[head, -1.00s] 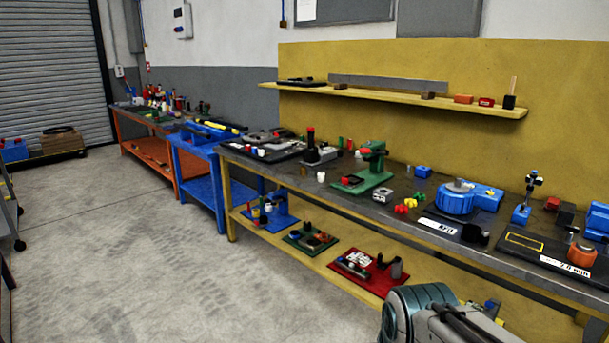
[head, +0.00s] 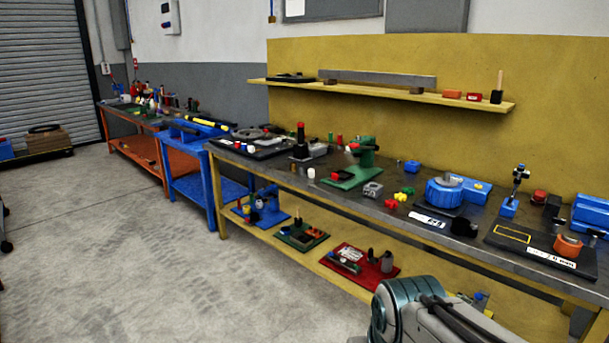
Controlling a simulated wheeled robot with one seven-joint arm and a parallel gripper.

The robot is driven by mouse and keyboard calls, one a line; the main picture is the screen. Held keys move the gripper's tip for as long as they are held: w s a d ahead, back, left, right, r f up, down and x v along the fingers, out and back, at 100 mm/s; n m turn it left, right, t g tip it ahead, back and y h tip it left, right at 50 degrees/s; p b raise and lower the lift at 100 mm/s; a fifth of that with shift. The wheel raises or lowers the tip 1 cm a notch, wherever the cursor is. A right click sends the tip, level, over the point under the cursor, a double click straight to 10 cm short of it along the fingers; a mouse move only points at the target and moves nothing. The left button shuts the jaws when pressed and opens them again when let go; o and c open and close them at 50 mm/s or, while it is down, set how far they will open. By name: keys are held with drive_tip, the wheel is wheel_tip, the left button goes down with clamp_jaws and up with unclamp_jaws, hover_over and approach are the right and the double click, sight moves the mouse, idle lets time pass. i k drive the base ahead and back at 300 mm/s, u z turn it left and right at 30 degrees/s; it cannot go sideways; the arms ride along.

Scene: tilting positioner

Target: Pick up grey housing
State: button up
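A small grey block-like part with an opening on top (head: 372,189), which looks like the grey housing, sits on the dark top of the yellow workbench (head: 330,205). It stands between a green press-like fixture (head: 352,172) and some small red and yellow-green pieces (head: 397,198). A blue round positioner (head: 446,193) with a grey top stands to its right. Part of my arm shows at the lower right, in front of the bench. My gripper is out of view.
A black mat (head: 545,254) with an orange round part (head: 567,246) lies at the bench's right end. The lower shelf holds a red tray (head: 360,265) and other trays. A yellow wall shelf (head: 390,92) hangs above. Open concrete floor (head: 110,240) lies to the left.

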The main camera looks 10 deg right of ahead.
sight(373, 190)
drive_tip(key=k, duration=0.55)
drive_tip(key=u, duration=0.4)
drive_tip(key=i, duration=1.05)
drive_tip(key=u, duration=0.25)
drive_tip(key=i, duration=1.7)
drive_tip(key=z, duration=0.5)
drive_tip(key=i, duration=1.1)
drive_tip(key=z, duration=1.8)
drive_tip(key=i, duration=0.75)
drive_tip(key=z, duration=0.6)
